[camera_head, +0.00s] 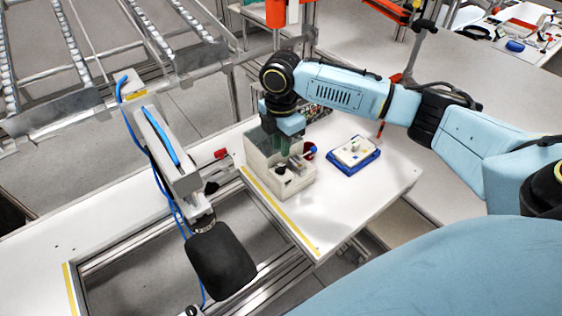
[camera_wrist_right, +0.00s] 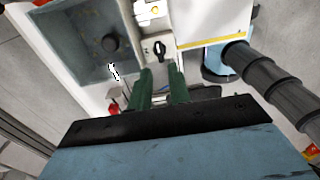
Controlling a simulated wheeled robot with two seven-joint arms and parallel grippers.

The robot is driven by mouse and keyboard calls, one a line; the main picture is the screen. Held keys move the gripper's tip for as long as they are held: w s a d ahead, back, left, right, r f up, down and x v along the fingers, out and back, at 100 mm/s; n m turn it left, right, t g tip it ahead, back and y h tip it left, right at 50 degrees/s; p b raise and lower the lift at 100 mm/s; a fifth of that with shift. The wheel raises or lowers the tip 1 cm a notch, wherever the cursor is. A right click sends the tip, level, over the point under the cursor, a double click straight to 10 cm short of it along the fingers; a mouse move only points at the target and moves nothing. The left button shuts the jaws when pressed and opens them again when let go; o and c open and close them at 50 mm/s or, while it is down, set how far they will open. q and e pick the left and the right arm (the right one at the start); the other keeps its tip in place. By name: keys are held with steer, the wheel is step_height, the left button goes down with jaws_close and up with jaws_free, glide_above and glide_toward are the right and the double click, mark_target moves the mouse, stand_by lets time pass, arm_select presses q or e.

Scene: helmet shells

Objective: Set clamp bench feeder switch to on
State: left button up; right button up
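The feeder (camera_head: 258,150) is a beige box with an open, recessed top, standing on the white bench. In the right wrist view its grey hopper (camera_wrist_right: 75,45) holds a round black knob. Beside the hopper, a light panel carries a small black rotary switch (camera_wrist_right: 160,50). I cannot tell the switch setting. My left gripper is out of view.
A blue and white tray (camera_head: 354,154) lies right of the feeder. A metal clamp fixture with a black pad (camera_head: 221,265) and blue hoses stands to the left, over an open frame. A roller rack (camera_head: 110,60) is behind. The bench's front right is clear.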

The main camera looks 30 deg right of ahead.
mark_target(281, 167)
step_height(281, 167, down, 7)
stand_by(0.3)
jaws_close()
